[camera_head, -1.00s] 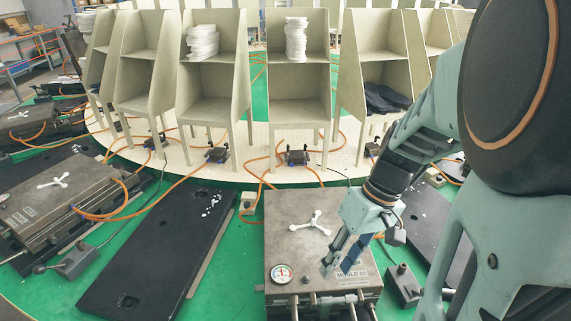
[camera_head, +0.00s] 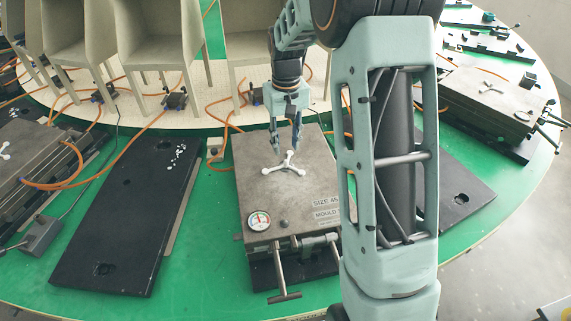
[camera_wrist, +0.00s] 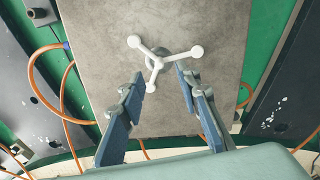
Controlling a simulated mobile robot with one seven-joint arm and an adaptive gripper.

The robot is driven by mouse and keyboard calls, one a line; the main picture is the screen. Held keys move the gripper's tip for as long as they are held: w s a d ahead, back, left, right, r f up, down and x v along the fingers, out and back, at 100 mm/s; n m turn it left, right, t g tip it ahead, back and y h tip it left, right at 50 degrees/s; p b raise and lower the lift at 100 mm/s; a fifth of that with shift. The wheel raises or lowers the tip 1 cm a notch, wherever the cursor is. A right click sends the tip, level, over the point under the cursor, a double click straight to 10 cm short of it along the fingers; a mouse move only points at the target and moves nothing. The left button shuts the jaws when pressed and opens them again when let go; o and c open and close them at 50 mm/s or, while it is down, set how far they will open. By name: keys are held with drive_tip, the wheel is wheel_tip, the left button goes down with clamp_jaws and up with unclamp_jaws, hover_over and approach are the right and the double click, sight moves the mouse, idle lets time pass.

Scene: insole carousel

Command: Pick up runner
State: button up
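The runner is a small white three-armed piece (camera_head: 286,167) lying on top of the grey mould block (camera_head: 260,190) in the middle of the head view. In the wrist view the runner (camera_wrist: 157,62) lies on the block's flat top (camera_wrist: 90,50), just beyond the fingertips. My gripper (camera_head: 285,148) points down over the block's far part, close to the runner. In the wrist view its two blue-padded fingers (camera_wrist: 159,95) are spread apart with nothing between them except a runner arm's end seen near the left finger. Whether the fingers touch the block cannot be told.
A pressure gauge (camera_head: 258,220) and handles sit at the block's near side. A black plate (camera_head: 125,220) lies to its left on the green carousel. Orange hoses (camera_head: 222,125) run behind it. Beige racks (camera_head: 155,40) stand at the back. Another mould (camera_head: 490,95) stands at right.

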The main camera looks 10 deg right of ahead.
sight(286, 160)
drive_tip(key=shift+w+f+p, duration=0.15)
drive_tip(key=shift+f+p, duration=0.3)
drive_tip(key=shift+f, duration=2.5)
drive_tip(key=c, duration=0.8)
